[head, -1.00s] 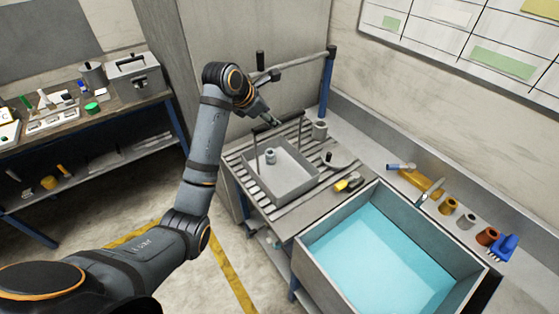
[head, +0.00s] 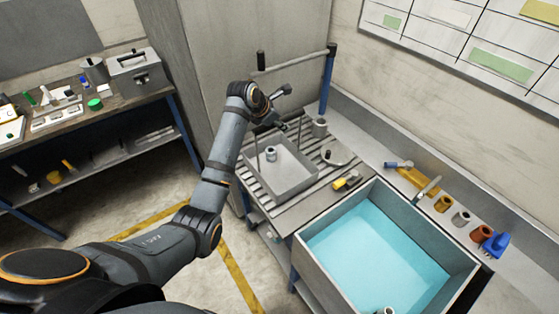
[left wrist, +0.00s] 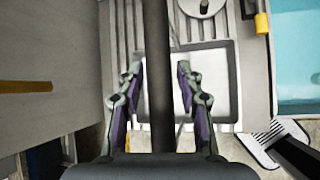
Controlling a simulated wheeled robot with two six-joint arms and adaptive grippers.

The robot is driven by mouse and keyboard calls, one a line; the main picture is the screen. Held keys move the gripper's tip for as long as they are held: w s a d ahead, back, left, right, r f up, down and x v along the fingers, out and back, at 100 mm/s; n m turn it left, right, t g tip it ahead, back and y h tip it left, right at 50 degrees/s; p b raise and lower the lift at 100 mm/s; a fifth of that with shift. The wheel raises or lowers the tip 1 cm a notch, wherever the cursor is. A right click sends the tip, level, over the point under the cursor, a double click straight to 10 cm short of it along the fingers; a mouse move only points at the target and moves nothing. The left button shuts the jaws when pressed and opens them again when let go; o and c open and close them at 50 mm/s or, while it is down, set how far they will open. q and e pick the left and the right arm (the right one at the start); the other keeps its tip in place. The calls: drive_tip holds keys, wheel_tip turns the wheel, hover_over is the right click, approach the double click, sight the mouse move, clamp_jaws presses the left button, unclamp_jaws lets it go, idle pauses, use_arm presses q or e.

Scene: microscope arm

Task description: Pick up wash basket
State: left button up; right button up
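The wash basket (head: 296,187) is a shallow grey tray with upright posts and a dark grip bar, on the slatted drainboard. A small grey cylinder (head: 271,154) stands in it. My left gripper (head: 288,109) is above the basket's back left part and partly hides the bar. In the left wrist view, the dark bar (left wrist: 157,60) runs between the two open fingers of the left gripper (left wrist: 158,78), with gaps on both sides. The basket (left wrist: 222,62) lies beyond it. My right gripper is not in view.
A basin of blue water (head: 375,245) adjoins the drainboard. A yellow-handled tool (head: 347,181) and a round lid (head: 336,158) lie beside the basket. A tall grey cabinet (head: 235,50) and a rail (head: 292,62) stand behind. Small parts line the right ledge.

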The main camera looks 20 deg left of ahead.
use_arm(q)
clamp_jaws()
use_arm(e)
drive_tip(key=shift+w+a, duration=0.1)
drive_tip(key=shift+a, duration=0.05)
use_arm(q)
drive_tip(key=shift+w+r, duration=0.1)
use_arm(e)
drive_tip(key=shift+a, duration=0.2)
use_arm(q)
drive_tip(key=shift+r, duration=0.1)
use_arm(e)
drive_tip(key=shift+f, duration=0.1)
